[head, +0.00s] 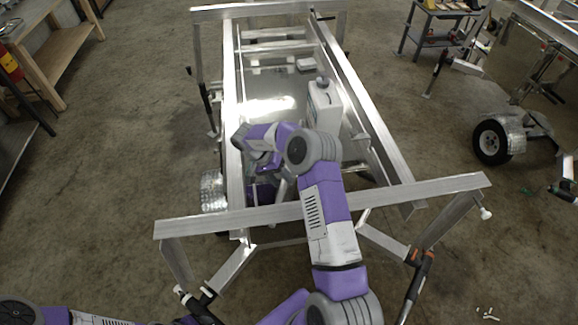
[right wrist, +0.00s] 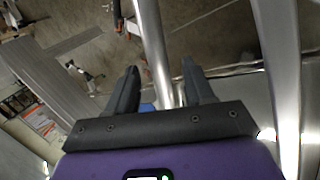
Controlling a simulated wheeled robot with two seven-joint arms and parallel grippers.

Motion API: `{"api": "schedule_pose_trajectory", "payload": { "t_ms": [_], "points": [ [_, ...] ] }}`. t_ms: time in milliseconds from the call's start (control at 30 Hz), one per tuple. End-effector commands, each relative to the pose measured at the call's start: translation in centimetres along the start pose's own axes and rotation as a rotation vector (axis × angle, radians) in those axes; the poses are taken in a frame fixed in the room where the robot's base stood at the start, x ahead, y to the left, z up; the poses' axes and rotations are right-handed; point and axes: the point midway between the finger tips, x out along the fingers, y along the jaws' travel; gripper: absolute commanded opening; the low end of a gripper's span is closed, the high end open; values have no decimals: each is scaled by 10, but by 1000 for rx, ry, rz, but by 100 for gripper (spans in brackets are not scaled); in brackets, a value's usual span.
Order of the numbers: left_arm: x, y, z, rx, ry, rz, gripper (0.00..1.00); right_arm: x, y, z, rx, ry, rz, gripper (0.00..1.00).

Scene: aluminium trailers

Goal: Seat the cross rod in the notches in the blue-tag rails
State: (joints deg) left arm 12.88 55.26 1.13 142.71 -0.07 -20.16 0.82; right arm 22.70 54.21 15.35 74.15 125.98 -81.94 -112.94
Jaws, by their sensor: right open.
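My right gripper (head: 258,178) reaches over the near crossbar to the inner side of the trailer's left rail, pointing down. In the right wrist view its two fingers (right wrist: 160,68) are open. A shiny round bar, seemingly the cross rod (right wrist: 154,42), runs between the fingers; I see no finger closed on it. A small blue patch, perhaps a blue tag (right wrist: 147,107), shows by the left finger's base. In the head view my arm hides most of the rod, and no notches can be made out. My left gripper is out of view.
The trailer's long left rail (head: 229,90) and right rail (head: 365,95) flank the work area. A near crossbar (head: 210,223) lies under my right arm. A white box-like container (head: 325,104) stands inside the frame. Workbenches (head: 55,50) stand at the left.

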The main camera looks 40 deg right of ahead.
Motion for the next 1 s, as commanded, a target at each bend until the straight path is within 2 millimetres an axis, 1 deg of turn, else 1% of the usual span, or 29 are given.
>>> {"api": "schedule_pose_trajectory", "payload": {
  "t_ms": [33, 300, 367, 767, 867, 1000],
  "points": [
    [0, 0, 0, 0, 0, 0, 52, 0, 0, 0, 0, 0, 0, 49],
    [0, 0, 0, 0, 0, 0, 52, 0, 0, 0, 0, 0, 0, 8],
    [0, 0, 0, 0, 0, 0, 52, 0, 0, 0, 0, 0, 0, 0],
    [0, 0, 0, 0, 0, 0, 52, -2, 1, -1, 2, 2, -1, 0],
    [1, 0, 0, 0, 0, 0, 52, -7, 3, -1, 2, 2, -1, 0],
    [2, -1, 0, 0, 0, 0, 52, -20, 11, -1, 2, 3, -2, 0]
  ]
}}
